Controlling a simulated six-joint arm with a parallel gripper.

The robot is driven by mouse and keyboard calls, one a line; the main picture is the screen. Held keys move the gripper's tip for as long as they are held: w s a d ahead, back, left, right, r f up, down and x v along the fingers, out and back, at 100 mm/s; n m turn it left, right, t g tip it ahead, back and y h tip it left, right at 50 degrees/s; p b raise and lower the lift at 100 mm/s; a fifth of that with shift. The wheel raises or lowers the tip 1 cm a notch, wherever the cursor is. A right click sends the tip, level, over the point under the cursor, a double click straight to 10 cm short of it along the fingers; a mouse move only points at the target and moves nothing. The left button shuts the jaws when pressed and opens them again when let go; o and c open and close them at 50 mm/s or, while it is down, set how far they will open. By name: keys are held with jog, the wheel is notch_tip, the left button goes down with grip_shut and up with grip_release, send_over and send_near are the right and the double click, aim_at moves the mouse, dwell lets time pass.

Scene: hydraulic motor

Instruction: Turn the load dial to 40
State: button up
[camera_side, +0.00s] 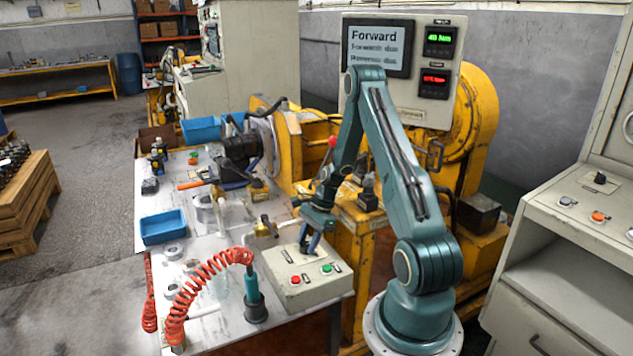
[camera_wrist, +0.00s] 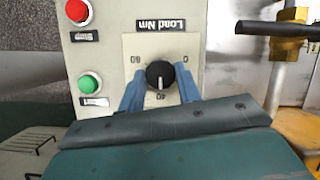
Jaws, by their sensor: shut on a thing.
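The load dial (camera_wrist: 160,74) is a round black knob with a white pointer line. It sits on a pale plate marked "Load Nm", upside down in the wrist view. The pointer faces down in that view, at the mark that reads 40. My gripper (camera_wrist: 159,82) has its two blue fingers on either side of the knob, shut on it. In the side view my gripper (camera_side: 310,240) reaches down to the grey control box (camera_side: 291,291), and the dial is hidden there. The upper green readout (camera_side: 439,38) appears to show 40 Nm.
A red Stop button (camera_wrist: 78,11) and a green Start button (camera_wrist: 90,84) are beside the dial. A coiled red hose (camera_side: 205,283) and a blue tray (camera_side: 163,227) are on the table left of the box. A screen (camera_side: 378,47) reads "Forward".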

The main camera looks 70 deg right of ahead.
dwell(0.3)
jog(key=o, duration=1)
jog(key=shift+c, duration=0.2)
jog(key=shift+r, duration=0.1)
jog(key=v, duration=0.7)
jog(key=shift+d+r, duration=0.1)
jog(key=shift+r, duration=0.05)
